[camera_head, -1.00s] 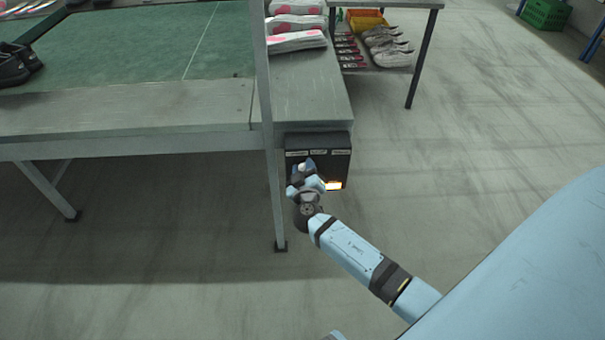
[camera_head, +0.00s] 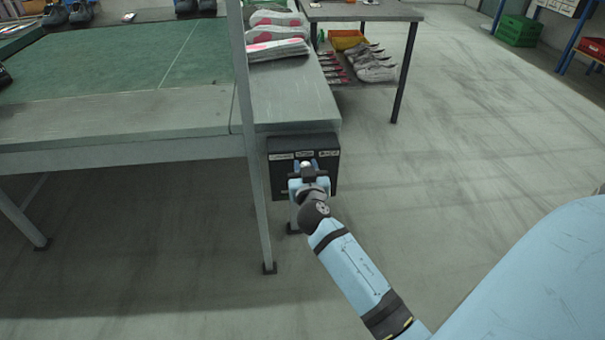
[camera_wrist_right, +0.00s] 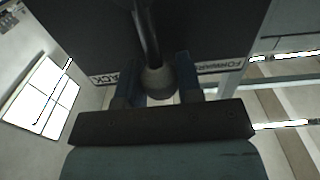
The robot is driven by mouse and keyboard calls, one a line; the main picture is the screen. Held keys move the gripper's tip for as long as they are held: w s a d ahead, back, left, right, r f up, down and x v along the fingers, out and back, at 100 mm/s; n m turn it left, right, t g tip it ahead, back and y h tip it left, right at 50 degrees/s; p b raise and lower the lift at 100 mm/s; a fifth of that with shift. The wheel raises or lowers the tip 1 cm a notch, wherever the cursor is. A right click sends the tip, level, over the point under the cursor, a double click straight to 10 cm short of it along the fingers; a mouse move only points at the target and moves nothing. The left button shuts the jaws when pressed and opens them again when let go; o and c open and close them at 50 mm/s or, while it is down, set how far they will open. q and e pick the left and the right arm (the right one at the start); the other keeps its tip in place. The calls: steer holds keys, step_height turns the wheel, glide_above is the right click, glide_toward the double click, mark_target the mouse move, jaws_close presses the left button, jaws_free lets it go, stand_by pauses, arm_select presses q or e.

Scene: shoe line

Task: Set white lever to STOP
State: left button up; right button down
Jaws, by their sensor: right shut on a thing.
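A dark control box (camera_head: 328,183) hangs under the end of the grey conveyor frame. Several small labels (camera_head: 328,153) run along its top edge. The white lever (camera_head: 306,163) shows its pale knob at the tip of my right gripper (camera_head: 308,172). In the right wrist view, the lever's knob (camera_wrist_right: 157,83) sits between the two fingers of my right gripper (camera_wrist_right: 157,88), which is shut on it. The lever's stem stands between labels that read BACK (camera_wrist_right: 102,80) and FORWARD (camera_wrist_right: 222,66). Any label behind the lever is hidden. My left gripper is out of view.
A thin grey post (camera_head: 250,140) stands just left of the box. The green conveyor belt (camera_head: 120,65) is above and left. A table (camera_head: 365,12) with shoes on its lower shelf is behind. The floor to the right is clear.

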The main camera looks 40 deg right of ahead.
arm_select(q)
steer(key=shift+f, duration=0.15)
arm_select(e)
steer(key=shift+d+r, duration=0.1)
steer(key=c, duration=0.8)
jaws_free()
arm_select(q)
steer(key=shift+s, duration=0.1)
arm_select(e)
steer(key=shift+s, duration=0.1)
